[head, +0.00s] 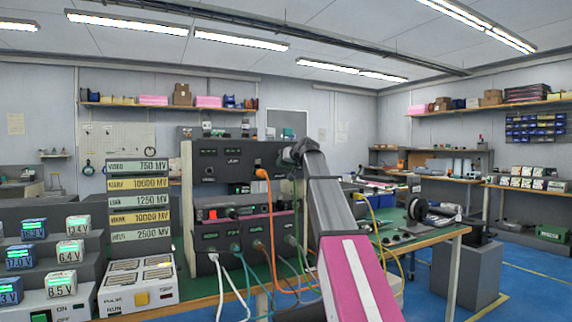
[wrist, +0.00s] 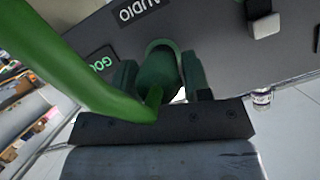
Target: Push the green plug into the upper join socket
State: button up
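The green plug (wrist: 158,72) is between the two dark fingers of my gripper (wrist: 160,82) in the wrist view, with its thick green cable (wrist: 60,65) curving away to the left. The plug's far end is close to the grey panel face; I cannot tell whether it touches or enters a socket. In the head view my gripper (head: 294,151) is at the right edge of the upper unit of the panel stack (head: 222,153), and the plug is hidden there. A small label on the upper unit may read "JOIN", but its socket is not clear.
An orange cable (head: 268,210) hangs from the upper unit, left of my gripper. White, teal and other cables hang from the lower unit. In the wrist view a pale knob (wrist: 264,25) sticks out right of the plug. A label board (head: 138,200) stands left of the stack.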

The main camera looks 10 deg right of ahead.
jog(key=shift+o, duration=1.2)
jog(key=v, duration=1.1)
jog(key=s+a+f+g+h, duration=0.1)
jog(key=s+f+g, duration=0.1)
jog(key=f, duration=1.2)
jog(key=s+a+f+m+g+h, duration=0.1)
jog(key=s+f+g, duration=0.15)
jog(key=f, duration=1.15)
jog(key=s+a+f+g+h, duration=0.1)
jog(key=s+f+g, duration=0.1)
jog(key=f, duration=1.2)
jog(key=s+f+g+h, duration=0.1)
jog(key=s+f+g, duration=0.2)
jog(key=s+f, duration=0.9)
jog(key=s+f+g+h, duration=0.1)
jog(key=s+f+g, duration=0.2)
jog(key=s+f, duration=0.9)
notch_tip(320, 180, down, 6)
jog(key=shift+s+r+m+h, duration=0.2)
jog(key=shift+s+m+h, duration=0.05)
jog(key=shift+m+h, duration=0.05)
jog(key=shift+a, duration=0.15)
